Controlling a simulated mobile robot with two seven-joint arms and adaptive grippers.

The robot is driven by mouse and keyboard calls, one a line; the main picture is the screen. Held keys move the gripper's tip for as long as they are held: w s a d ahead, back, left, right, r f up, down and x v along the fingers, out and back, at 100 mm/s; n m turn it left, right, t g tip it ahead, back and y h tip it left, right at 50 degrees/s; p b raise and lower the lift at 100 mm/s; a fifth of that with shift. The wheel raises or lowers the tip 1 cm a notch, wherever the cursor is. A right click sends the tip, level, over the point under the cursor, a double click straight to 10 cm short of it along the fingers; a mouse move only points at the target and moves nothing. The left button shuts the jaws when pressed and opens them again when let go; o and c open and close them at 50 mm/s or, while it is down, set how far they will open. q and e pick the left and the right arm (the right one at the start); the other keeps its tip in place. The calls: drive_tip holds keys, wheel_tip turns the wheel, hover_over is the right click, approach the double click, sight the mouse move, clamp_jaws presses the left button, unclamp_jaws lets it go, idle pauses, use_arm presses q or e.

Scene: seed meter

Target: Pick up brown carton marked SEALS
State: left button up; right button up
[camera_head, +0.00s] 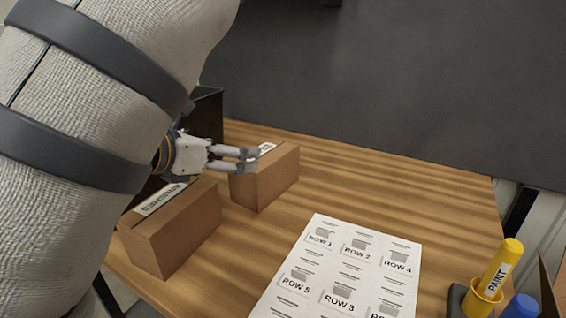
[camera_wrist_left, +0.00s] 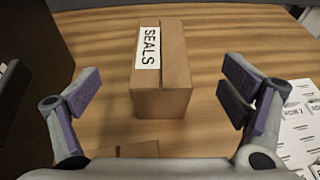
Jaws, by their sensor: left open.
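The brown carton marked SEALS (camera_wrist_left: 172,75) stands on the wooden table, centred between my open left fingers in the left wrist view and farther out than the fingertips. In the head view the farther brown carton (camera_head: 272,182) is the same one, its label partly hidden by my fingers. My left gripper (camera_head: 250,160) is above its near left edge; in the left wrist view the gripper (camera_wrist_left: 160,92) is open and empty, with fingers apart on either side. I cannot tell whether the fingers touch the carton. My right gripper is not in view.
A second labelled brown carton (camera_head: 175,235) stands nearer, under my left arm. A printed sheet (camera_head: 345,270) with row labels lies to the right. A yellow PAINT marker (camera_head: 497,272) stands at the right corner. A dark box (camera_head: 205,115) is behind my gripper. The table's back right is clear.

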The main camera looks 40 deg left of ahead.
sight(263, 157)
use_arm(q)
drive_tip(key=x, duration=0.3)
drive_tip(key=f+b+x, duration=0.1)
drive_tip(key=x, duration=0.2)
drive_tip(key=b+x, duration=0.1)
drive_tip(key=x, duration=0.3)
drive_tip(key=shift+s+f, duration=0.2)
drive_tip(key=shift+s, duration=0.05)
drive_tip(key=shift+w, duration=0.25)
drive_tip(key=shift+r, duration=0.1)
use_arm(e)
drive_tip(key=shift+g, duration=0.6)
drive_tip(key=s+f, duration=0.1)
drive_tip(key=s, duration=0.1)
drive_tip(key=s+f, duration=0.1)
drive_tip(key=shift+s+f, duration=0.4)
use_arm(q)
drive_tip(key=c, duration=2)
